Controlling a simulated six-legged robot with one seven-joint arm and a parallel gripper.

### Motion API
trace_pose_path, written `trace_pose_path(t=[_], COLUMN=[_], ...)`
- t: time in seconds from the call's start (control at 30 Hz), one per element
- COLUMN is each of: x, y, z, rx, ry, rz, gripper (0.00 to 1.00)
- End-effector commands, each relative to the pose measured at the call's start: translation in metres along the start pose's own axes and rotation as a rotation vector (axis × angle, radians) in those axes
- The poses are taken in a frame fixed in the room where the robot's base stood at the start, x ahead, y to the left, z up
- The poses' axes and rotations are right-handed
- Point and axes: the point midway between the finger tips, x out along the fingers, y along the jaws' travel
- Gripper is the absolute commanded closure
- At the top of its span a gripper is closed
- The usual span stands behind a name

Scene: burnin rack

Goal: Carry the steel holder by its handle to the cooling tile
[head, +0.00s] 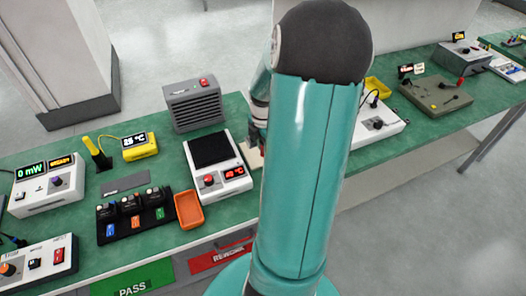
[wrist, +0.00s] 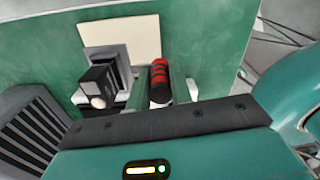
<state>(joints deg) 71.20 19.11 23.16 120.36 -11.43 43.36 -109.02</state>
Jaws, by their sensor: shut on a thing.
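My gripper (wrist: 160,92) is shut on the red and black banded handle (wrist: 160,72) of the steel holder (wrist: 120,62). The holder's grey metal body shows left of the handle in the wrist view, with a black block (wrist: 97,86) with a pale round end beside it. The cream cooling tile (wrist: 125,34) lies on the green bench, and the holder overlaps its lower part in the picture. I cannot tell whether the holder touches it. In the head view, a strip of the tile (head: 254,157) shows beside my arm, which hides most of the holder.
A hotplate-like unit with a black top (head: 211,149) stands just left of the tile. A grey vented box (head: 194,106) is behind it. An orange tray (head: 189,210) and a black rack (head: 136,220) are front left. A white device (head: 375,124) stands right of my arm.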

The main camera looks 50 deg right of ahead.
Motion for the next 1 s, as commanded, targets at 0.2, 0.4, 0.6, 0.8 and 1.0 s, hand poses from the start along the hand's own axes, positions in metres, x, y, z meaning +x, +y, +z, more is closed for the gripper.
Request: trace_pose_path(t=[0.2,0.4,0.6,0.8,1.0], x=[0.016,0.040,0.052,0.053,0.054], y=[0.013,0.017,0.017,0.017,0.017], z=[0.006,0.007,0.008,0.008,0.008], rx=[0.000,0.000,-0.001,-0.001,0.000], ry=[0.001,0.003,-0.001,0.000,0.000], rz=[0.000,-0.004,0.000,0.000,0.000], gripper=[1.00,1.00,1.00,1.00,0.57])
